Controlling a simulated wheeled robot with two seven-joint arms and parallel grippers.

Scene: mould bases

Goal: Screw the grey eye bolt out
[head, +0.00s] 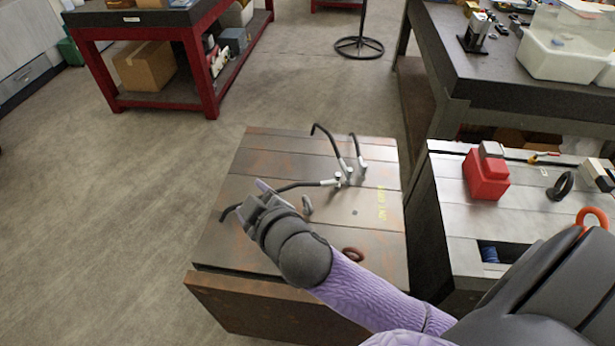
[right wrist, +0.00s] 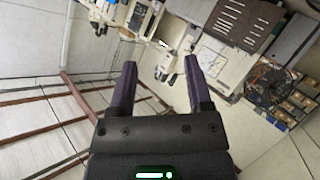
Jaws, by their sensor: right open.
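A grey eye bolt (head: 307,204) shows as a small grey ring on top of the steel mould base (head: 365,218), at the mould's middle. A rust-brown ring (head: 353,254) lies nearer the mould's front edge. My right gripper (right wrist: 153,82) shows in the right wrist view, fingers apart with nothing between them, facing the far room and away from the mould.
Bent black rods (head: 300,185) with grey joints stand on the mould close to the eye bolt. To the right, a bench (head: 465,222) holds a red block (head: 487,178), a black ring (head: 561,186) and an orange ring (head: 593,217). Floor (head: 130,200) left of the mould is clear.

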